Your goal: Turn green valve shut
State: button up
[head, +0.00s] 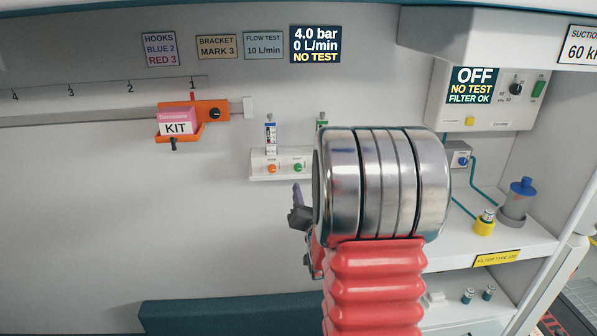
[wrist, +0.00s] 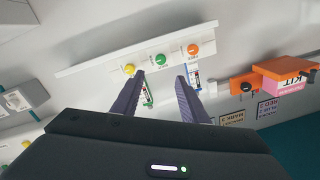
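The green valve (head: 297,168) is a small round knob on a white wall panel, right of an orange knob (head: 271,168). In the wrist view, which looks turned over, the green valve (wrist: 160,60) sits between the orange knob and a yellow knob (wrist: 129,69). My gripper (wrist: 160,77) is open, its two purple-grey fingers pointing at the panel. The green valve lies just beyond the fingertips, roughly centred between them, with nothing held. In the head view my gripper (head: 297,192) shows below the panel, mostly hidden by my arm, which also hides the panel's right end.
A flow tube with a green label (wrist: 148,95) stands close to the left finger in the wrist view. An orange bracket (head: 208,111) holds a pink and white kit to the left. The wall display (head: 315,45) reads 4.0 bar, 0 L/min, NO TEST. The lower-left wall is clear.

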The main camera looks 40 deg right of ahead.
aim_at(299, 169)
dwell(0.3)
jog(key=x, duration=1.3)
jog(key=shift+w+d, duration=0.15)
jog(key=shift+w, duration=0.25)
jog(key=shift+c, duration=0.2)
jog(key=c, duration=0.9)
jog(key=shift+s+d, duration=0.1)
jog(key=shift+d, duration=0.15)
grip_shut()
jog(key=shift+a, duration=0.15)
